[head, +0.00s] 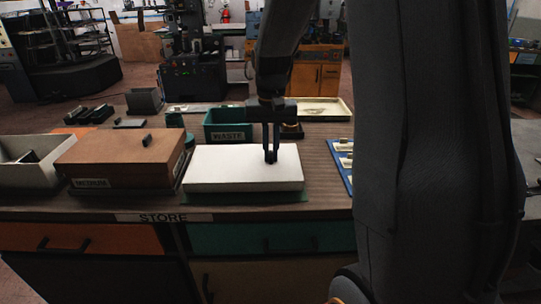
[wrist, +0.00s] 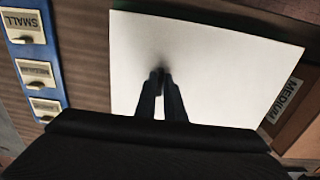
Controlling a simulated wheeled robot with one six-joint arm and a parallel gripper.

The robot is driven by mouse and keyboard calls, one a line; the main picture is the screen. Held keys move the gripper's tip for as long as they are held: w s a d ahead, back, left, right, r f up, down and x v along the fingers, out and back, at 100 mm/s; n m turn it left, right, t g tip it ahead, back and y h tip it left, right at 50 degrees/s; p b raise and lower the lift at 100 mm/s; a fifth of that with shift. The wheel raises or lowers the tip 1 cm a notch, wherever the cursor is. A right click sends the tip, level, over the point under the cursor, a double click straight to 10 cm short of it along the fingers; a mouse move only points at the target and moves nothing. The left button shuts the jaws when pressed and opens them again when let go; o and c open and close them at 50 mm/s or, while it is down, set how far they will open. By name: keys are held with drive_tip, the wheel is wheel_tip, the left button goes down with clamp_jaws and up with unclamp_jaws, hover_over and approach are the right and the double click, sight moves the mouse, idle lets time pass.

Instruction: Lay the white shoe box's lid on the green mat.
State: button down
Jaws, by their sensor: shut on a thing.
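The white lid (head: 235,170) is a broad flat slab, level over the green mat (head: 245,198). In the wrist view the fingertips (wrist: 160,75) are close together against the white lid (wrist: 220,65). An open pale box (head: 40,177) at the left edge, with dark things inside, seems to be the shoe box.
A brown box (head: 115,160) labelled MEDIUM stands close left of the lid. A green WASTE bin (head: 228,137) is behind it, with a cream tray (head: 335,110) at back right. A blue board (head: 347,178) with labelled pale holders lies to the right.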

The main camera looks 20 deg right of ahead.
drive_tip(key=shift+f, duration=0.85)
drive_tip(key=shift+f, duration=0.2)
drive_tip(key=c, duration=1.8)
unclamp_jaws()
drive_tip(key=shift+c, duration=0.2)
drive_tip(key=shift+r, duration=0.1)
wheel_tip(320, 180, up, 12)
drive_tip(key=b, duration=0.1)
drive_tip(key=n, duration=0.2)
hover_over(266, 180)
wheel_tip(266, 180, down, 8)
drive_tip(key=shift+s+f, duration=0.1)
drive_tip(key=shift+f, duration=0.15)
drive_tip(key=s+a+f, duration=0.1)
drive_tip(key=s+f, duration=0.1)
drive_tip(key=s, duration=0.1)
drive_tip(key=s+a+f+n, duration=0.1)
drive_tip(key=s+f, duration=0.2)
drive_tip(key=s+a+f+n, duration=0.1)
drive_tip(key=s+f, duration=0.1)
drive_tip(key=s, duration=0.1)
drive_tip(key=shift+s+a+f+t, duration=0.25)
drive_tip(key=shift+s+a+t, duration=0.05)
drive_tip(key=shift+s+a, duration=0.1)
